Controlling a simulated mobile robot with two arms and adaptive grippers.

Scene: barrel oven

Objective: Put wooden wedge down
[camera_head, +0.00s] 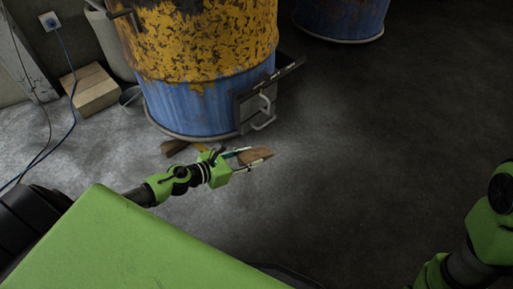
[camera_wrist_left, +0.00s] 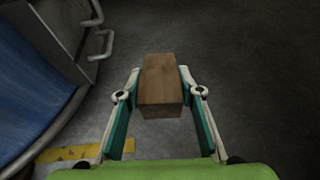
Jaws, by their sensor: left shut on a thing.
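A brown wooden wedge (camera_head: 256,155) is held between the fingers of my left gripper (camera_head: 253,158) in the head view, in front of the blue and yellow barrel. In the left wrist view the wedge (camera_wrist_left: 161,84) sits between the two fingertips of the left gripper (camera_wrist_left: 161,92), with a finger against each side. The left gripper is shut on it. I cannot tell exactly how high the wedge is above the floor. Part of my right arm shows at the right edge of the head view, but its gripper is out of frame.
The barrel oven (camera_head: 205,100) has an open metal door with a handle (camera_head: 264,112) close behind the wedge. Wood pieces (camera_head: 176,148) lie at the barrel's base. A cardboard box (camera_head: 91,90) stands at left. The dark concrete floor (camera_head: 370,130) to the right is clear.

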